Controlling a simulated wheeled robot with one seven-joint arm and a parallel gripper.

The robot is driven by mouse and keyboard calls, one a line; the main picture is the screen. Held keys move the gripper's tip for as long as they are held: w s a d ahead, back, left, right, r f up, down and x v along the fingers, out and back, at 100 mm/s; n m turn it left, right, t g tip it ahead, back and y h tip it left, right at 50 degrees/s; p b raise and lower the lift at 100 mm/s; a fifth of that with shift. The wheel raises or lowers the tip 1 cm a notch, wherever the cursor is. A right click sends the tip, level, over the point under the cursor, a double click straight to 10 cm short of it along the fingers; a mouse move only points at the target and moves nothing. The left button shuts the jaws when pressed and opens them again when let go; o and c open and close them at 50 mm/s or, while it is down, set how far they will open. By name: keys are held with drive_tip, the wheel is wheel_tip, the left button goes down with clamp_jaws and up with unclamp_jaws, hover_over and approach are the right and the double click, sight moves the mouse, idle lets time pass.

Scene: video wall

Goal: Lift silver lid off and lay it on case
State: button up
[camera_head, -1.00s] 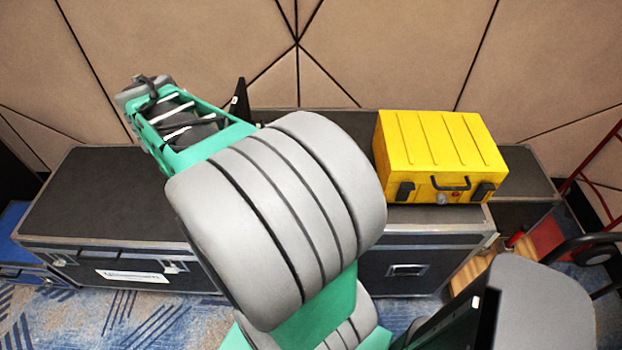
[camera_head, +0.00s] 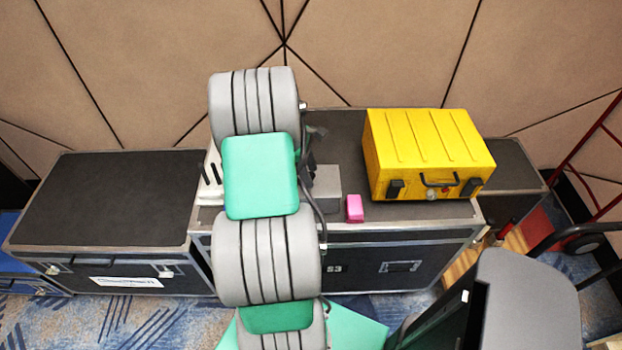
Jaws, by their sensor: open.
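I cannot make out a silver lid for certain. A plain grey box-like thing (camera_head: 325,186) stands on the middle black road case (camera_head: 345,150), just right of my arm, which partly covers it. It is unclear whether it bears the lid. My arm reaches up over this case and covers much of its left part. Dark parts and a cable show along the right of my wrist, but I cannot make out my gripper's fingers. Another black case (camera_head: 110,195) at the left has a bare flat top.
A yellow case (camera_head: 428,150) and a small pink block (camera_head: 354,208) stand right of the grey thing. A whitish object (camera_head: 211,170) with dark slots shows left of my arm. A red hand truck (camera_head: 595,160) stands at the right. The wall is close behind.

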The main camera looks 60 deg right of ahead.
drive_tip(key=shift+c, duration=0.6)
clamp_jaws()
